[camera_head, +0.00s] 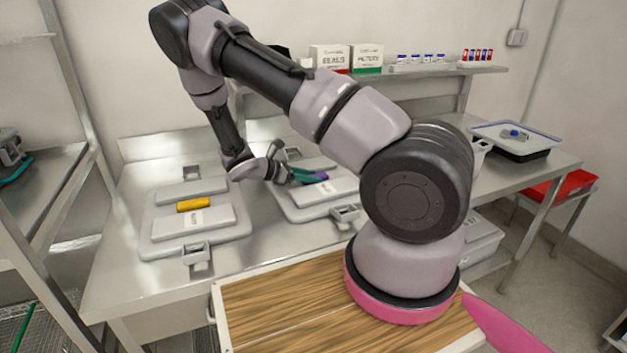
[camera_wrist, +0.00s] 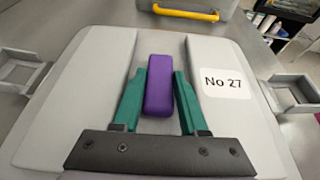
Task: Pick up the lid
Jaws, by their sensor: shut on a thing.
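The grey lid (camera_wrist: 85,85) labelled "No 27" has a purple block handle (camera_wrist: 172,85) in its middle. It also shows in the head view, to the right on the steel table, as a grey lid (camera_head: 330,190) partly behind my arm. My gripper (camera_wrist: 160,75) has green fingers on both sides of the purple handle and is shut on it. In the head view my gripper (camera_head: 305,177) reaches the lid from the left. I cannot tell whether the lid is raised off what lies under it.
A second grey lid (camera_head: 157,235) with a yellow handle (camera_head: 193,204) lies to the left on the table. Boxes (camera_head: 329,58) and small bottles stand on the back shelf. A tray (camera_head: 518,140) sits at the far right. Bare table lies between the two lids.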

